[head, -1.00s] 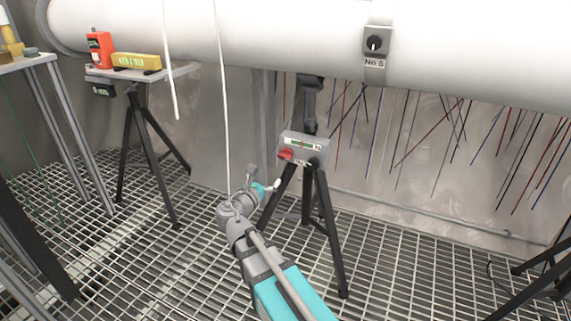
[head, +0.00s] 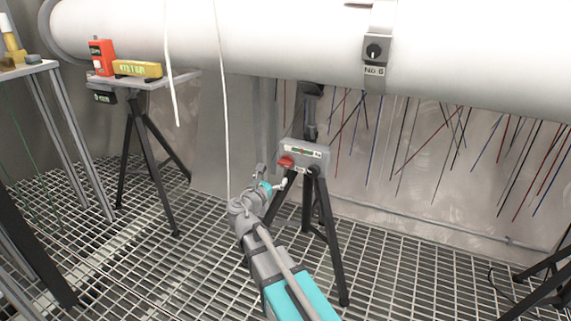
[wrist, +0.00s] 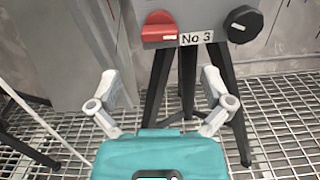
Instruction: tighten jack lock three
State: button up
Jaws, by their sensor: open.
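The jack's grey box (head: 303,153) sits on a black tripod under the white pipe. The wrist view shows its "No 3" label (wrist: 197,38). A red lever (wrist: 159,29) is left of the label and a round black knob (wrist: 242,24) with a white mark is right of it. The red lever also shows in the head view (head: 286,162). My gripper (wrist: 165,95) is open and empty, its two pale fingers spread below the box. In the head view my gripper (head: 274,183) is just below and left of the box, apparently not touching it.
A side table (head: 150,80) at the left holds an orange device (head: 101,57) and a yellow level (head: 137,69). White cords hang left of the jack. A "No 6" knob unit (head: 374,52) is on the pipe. Black tripod legs (wrist: 159,85) stand behind the fingers.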

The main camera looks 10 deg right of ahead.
aim_at(284, 165)
jog(key=x, duration=0.9)
jog(key=shift+d, duration=0.1)
jog(key=c, duration=1.1)
